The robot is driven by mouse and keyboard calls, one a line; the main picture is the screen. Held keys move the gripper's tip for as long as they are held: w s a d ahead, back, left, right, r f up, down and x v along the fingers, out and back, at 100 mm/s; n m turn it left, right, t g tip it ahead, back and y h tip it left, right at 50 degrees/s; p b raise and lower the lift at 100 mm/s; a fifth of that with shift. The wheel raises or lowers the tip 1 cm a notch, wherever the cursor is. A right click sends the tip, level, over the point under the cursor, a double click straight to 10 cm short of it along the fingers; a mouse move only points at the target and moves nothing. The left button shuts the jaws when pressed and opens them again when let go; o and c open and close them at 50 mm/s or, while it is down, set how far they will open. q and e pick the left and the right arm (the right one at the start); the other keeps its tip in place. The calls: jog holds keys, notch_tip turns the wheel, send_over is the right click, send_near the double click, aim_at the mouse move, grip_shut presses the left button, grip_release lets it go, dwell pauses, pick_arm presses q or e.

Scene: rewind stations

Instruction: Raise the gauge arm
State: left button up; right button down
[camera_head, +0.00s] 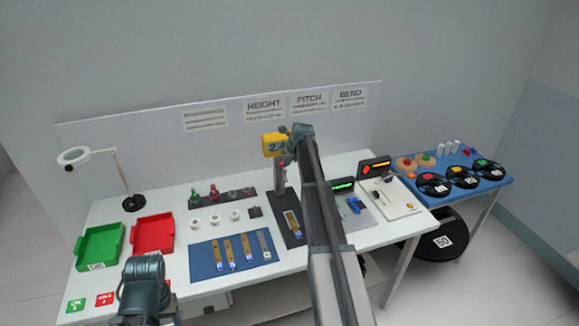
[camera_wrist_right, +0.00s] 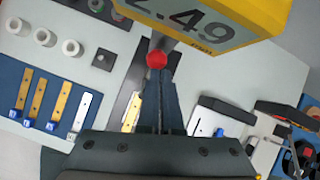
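The gauge (camera_head: 275,145) is a yellow box with a digital display on a dark stand. In the right wrist view the gauge (camera_wrist_right: 215,20) reads about 2.49, and a red ball knob (camera_wrist_right: 156,60) sits just below it on a short grey rod. My right gripper (camera_head: 296,130) is up beside the gauge. In the wrist view its fingers (camera_wrist_right: 161,82) lie close together with a thin line between them, their tips at the red knob; I cannot tell whether they touch it. My left gripper (camera_head: 145,285) is low at the left, its fingers unclear.
A strip (camera_head: 292,222) lies on the dark base under the gauge. Left are a blue mat (camera_head: 203,262) with several strips, a red tray (camera_head: 152,234), a green tray (camera_head: 100,247) and a lamp (camera_head: 132,202). Right are a white device (camera_head: 392,200) and a blue table (camera_head: 480,188) with reels.

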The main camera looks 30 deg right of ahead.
pick_arm(q)
jog(key=shift+s+r, duration=0.1)
jog(key=shift+r, duration=0.05)
pick_arm(e)
jog(key=shift+w+d+r, duration=0.1)
jog(key=shift+w+r, duration=0.1)
jog(key=shift+w, duration=0.35)
pick_arm(q)
jog(key=shift+r, duration=0.15)
pick_arm(e)
jog(key=shift+w+r, duration=0.1)
jog(key=shift+r, duration=0.1)
